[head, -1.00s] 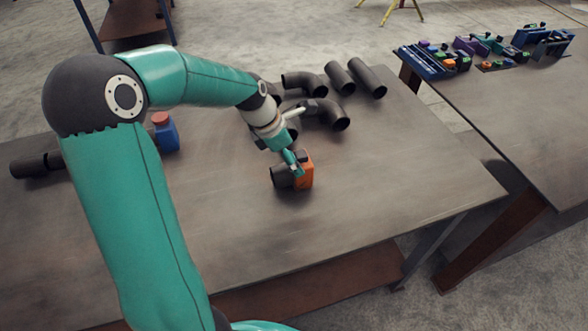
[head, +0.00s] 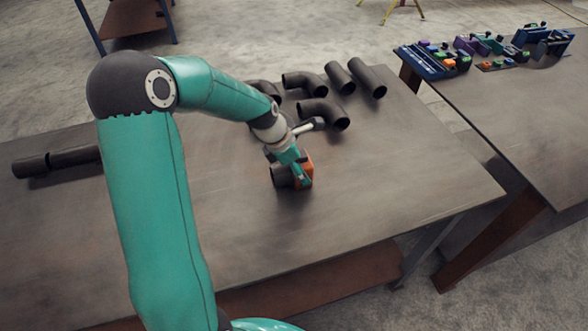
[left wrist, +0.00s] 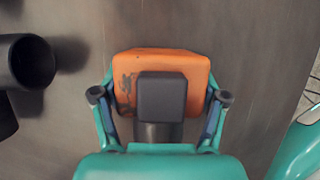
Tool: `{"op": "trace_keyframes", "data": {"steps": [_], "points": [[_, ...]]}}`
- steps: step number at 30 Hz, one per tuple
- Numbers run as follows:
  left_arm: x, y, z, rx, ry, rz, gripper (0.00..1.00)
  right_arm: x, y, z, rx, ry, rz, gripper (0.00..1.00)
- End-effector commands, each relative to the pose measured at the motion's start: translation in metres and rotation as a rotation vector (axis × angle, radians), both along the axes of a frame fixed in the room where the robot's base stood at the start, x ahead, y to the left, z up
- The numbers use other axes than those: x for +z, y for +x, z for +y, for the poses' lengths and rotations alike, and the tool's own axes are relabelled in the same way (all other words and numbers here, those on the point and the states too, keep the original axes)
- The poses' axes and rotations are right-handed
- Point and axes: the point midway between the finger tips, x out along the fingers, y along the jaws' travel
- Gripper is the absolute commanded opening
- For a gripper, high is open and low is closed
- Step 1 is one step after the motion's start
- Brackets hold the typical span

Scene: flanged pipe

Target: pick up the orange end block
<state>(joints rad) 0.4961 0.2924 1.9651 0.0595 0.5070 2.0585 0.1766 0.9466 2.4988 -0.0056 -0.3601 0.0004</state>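The orange end block (head: 307,172) sits on the table, with a short dark pipe piece (head: 281,177) directly beside it on the left. My left gripper (head: 299,173) is down at the block from above and behind. In the left wrist view the orange block (left wrist: 160,60) lies between the two spread fingers of my left gripper (left wrist: 160,80), one along each side. Contact with the sides is not clear. A dark square part (left wrist: 162,97) covers the block's middle in that view, with a dark cylinder (left wrist: 158,132) below it. My right gripper is not in view.
Several dark pipes and elbows (head: 325,112) lie behind the block. A dark pipe (head: 55,160) lies at the left. A second table (head: 520,110) at the right holds blue fixtures (head: 428,62) and small coloured parts. The table right of the block is clear.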

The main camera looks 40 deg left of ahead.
Motion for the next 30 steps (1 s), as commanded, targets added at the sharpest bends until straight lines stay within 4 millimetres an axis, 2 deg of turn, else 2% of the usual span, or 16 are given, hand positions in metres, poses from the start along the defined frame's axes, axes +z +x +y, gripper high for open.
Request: {"op": "trace_keyframes", "data": {"steps": [1, 9, 20, 26, 30], "points": [[0.000, 0.001, 0.001, 0.001, 0.001, -0.002, 0.47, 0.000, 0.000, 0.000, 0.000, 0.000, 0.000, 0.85], [0.001, 0.001, 0.001, 0.001, 0.003, -0.004, 0.03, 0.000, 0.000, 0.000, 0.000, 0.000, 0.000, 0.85], [0.008, 0.002, 0.002, 0.001, 0.004, -0.009, 0.03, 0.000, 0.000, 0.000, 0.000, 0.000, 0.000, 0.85], [0.029, 0.002, 0.002, 0.002, 0.006, -0.012, 0.03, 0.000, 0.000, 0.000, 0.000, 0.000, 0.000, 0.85], [0.056, 0.003, 0.002, 0.002, 0.006, -0.015, 0.03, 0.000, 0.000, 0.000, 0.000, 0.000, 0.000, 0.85]]}}
